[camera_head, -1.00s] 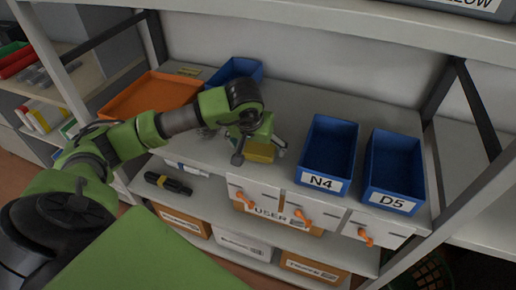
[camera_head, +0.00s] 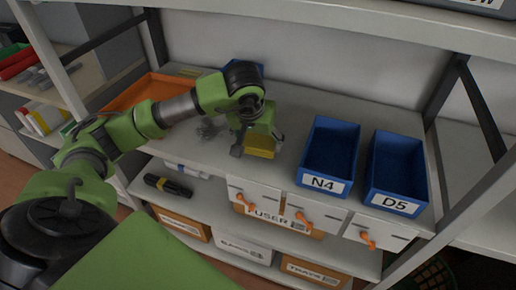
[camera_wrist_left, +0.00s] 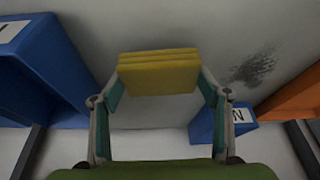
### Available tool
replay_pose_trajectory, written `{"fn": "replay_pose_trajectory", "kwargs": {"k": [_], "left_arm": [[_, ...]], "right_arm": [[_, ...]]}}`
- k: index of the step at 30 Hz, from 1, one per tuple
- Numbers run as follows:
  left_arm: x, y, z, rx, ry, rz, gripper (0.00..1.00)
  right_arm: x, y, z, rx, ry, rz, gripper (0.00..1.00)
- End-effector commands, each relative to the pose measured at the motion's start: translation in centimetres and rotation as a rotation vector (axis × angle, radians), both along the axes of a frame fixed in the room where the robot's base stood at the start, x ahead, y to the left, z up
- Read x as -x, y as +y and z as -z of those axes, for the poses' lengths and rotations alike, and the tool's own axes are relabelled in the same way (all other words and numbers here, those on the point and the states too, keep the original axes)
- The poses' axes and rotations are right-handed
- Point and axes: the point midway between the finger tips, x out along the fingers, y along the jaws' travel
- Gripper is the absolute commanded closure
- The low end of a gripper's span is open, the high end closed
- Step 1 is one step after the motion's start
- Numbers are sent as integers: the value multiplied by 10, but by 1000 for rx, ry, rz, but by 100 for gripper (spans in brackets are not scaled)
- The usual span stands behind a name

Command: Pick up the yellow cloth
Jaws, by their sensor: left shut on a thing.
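The yellow cloth (camera_head: 261,145) is a folded, layered block. It is held between the fingertips of my left gripper (camera_head: 258,141) over the shelf top. In the left wrist view the cloth (camera_wrist_left: 159,73) spans the gap between the two fingers of the left gripper (camera_wrist_left: 159,80), which is shut on it. Its folded layers face the camera. The cloth appears to be above the shelf surface. My right gripper is not in view.
Blue bins labelled N4 (camera_head: 331,150) and D5 (camera_head: 397,170) stand to the right on the shelf (camera_head: 285,105). An orange tray (camera_head: 150,90) lies left, and another blue bin is partly hidden behind my arm. A dark smudge (camera_wrist_left: 252,69) marks the shelf. Small drawers with orange handles (camera_head: 306,219) are below.

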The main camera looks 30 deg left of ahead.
Motion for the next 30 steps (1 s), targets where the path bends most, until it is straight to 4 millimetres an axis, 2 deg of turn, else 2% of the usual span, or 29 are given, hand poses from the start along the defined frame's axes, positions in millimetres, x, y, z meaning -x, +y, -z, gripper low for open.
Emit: {"fn": "replay_pose_trajectory", "kwargs": {"k": [7, 12, 15, 21, 30], "left_arm": [[51, 16, -64, -6, -11, -2, 46], [94, 27, -77, -7, -4, -5, 46], [110, 30, -86, -5, -4, -5, 46], [130, 35, -96, -2, -2, -3, 46], [136, 35, -100, 0, -1, -1, 46]], "right_arm": [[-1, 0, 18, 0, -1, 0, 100], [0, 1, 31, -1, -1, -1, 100], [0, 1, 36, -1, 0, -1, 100], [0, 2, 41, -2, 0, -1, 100], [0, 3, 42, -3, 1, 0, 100]]}}
